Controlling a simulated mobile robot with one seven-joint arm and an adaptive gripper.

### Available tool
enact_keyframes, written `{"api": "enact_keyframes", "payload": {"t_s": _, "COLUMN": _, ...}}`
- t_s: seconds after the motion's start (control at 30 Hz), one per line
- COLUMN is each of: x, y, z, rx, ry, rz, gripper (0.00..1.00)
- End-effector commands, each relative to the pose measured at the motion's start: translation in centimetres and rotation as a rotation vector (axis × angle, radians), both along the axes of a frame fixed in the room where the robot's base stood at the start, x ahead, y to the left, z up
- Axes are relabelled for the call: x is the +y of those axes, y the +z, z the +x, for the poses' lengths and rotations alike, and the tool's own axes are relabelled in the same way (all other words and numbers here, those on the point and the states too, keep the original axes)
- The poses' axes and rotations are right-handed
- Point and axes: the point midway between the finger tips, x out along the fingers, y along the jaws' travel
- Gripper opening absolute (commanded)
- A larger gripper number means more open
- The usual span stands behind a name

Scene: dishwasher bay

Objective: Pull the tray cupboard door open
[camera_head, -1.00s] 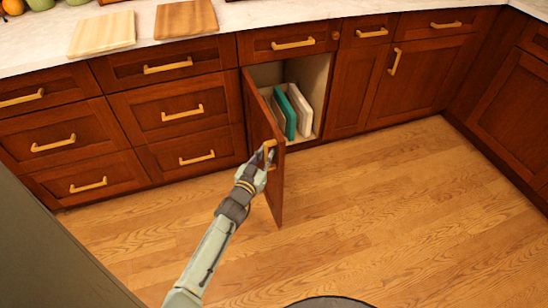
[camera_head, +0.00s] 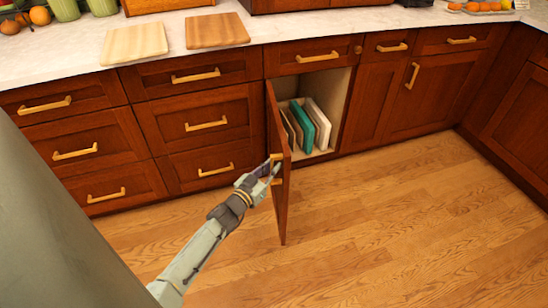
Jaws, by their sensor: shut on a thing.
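The tray cupboard door (camera_head: 279,190) is hinged on its left side and stands wide open, swung out toward me and seen nearly edge-on. My gripper (camera_head: 272,168) is at the door's left, outer face, shut on its brass handle, which is mostly hidden by the fingers. The open cupboard (camera_head: 338,105) shows a pale interior. Inside stand several upright boards or trays, among them a teal one (camera_head: 303,124) and a white one (camera_head: 321,123).
Closed drawers with brass handles (camera_head: 207,124) line the left. A closed cupboard door (camera_head: 417,96) is to the right. Two cutting boards (camera_head: 134,38) lie on the counter (camera_head: 80,57). The wooden floor (camera_head: 400,215) is clear in front.

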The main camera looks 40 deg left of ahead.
Motion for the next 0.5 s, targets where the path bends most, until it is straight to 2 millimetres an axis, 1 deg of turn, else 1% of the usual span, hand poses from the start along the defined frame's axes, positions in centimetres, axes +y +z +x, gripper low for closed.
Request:
{"api": "enact_keyframes", "payload": {"t_s": 0.03, "x": -0.29, "y": -0.32, "z": 0.02, "rx": 0.003, "ry": -0.006, "rz": -0.001, "gripper": 0.00}}
{"api": "enact_keyframes", "payload": {"t_s": 0.37, "x": -0.30, "y": -0.36, "z": 0.01, "rx": 0.004, "ry": -0.006, "rz": -0.002, "gripper": 0.00}}
{"api": "enact_keyframes", "payload": {"t_s": 0.4, "x": -0.30, "y": -0.36, "z": 0.01, "rx": 0.004, "ry": -0.006, "rz": -0.002, "gripper": 0.15}}
{"api": "enact_keyframes", "payload": {"t_s": 0.5, "x": -0.25, "y": -0.31, "z": 0.01, "rx": 0.004, "ry": -0.005, "rz": -0.001, "gripper": 0.21}}
